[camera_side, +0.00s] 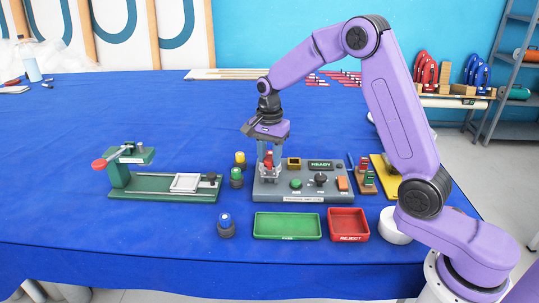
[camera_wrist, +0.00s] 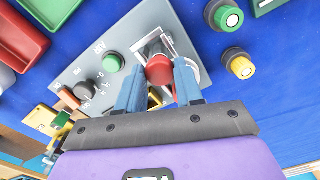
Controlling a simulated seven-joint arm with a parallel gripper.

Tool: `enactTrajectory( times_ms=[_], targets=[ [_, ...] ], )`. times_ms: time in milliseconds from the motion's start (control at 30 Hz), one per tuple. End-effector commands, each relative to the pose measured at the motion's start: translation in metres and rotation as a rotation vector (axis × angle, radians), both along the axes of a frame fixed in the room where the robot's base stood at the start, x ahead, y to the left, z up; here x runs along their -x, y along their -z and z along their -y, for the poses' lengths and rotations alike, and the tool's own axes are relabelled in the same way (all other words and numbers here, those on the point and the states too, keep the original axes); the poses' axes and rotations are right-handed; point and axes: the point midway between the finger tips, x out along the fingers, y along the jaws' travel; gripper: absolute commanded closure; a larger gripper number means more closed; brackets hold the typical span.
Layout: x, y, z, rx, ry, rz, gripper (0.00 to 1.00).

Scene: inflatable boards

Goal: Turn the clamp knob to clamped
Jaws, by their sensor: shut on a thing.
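A grey test console (camera_side: 262,192) stands mid-table with a READY display (camera_side: 321,165). On its face are a green button (camera_side: 296,184), a black knob (camera_side: 320,178) and an orange switch (camera_side: 342,184). The dark knob also shows in the wrist view (camera_wrist: 84,90); I cannot read its setting. My gripper (camera_side: 268,162) points down over the console's left end, away from the black knob. Its blue fingers (camera_wrist: 158,82) are shut on a red-topped piece (camera_wrist: 160,70) at a pale metal fixture (camera_wrist: 149,47). The piece's lower part is hidden.
Yellow-capped (camera_side: 240,159), green-capped (camera_side: 236,177) and blue-capped (camera_side: 226,224) pieces stand left of the console. A green tray (camera_side: 287,238) and a red REJECT tray (camera_side: 348,237) lie in front. A green press fixture (camera_side: 150,187) is farther left. The blue table's left front is clear.

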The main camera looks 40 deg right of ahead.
Motion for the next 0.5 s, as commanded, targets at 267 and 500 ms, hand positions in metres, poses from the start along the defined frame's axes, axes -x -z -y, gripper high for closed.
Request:
enactTrajectory(
  times_ms=[267, 500],
  targets=[
    [-0.0012, -0.0017, 0.0004, -0.001, 0.002, 0.005, 0.61],
    [-0.0006, -0.0009, 0.0003, 0.0, 0.001, 0.003, 0.39]
  ],
)
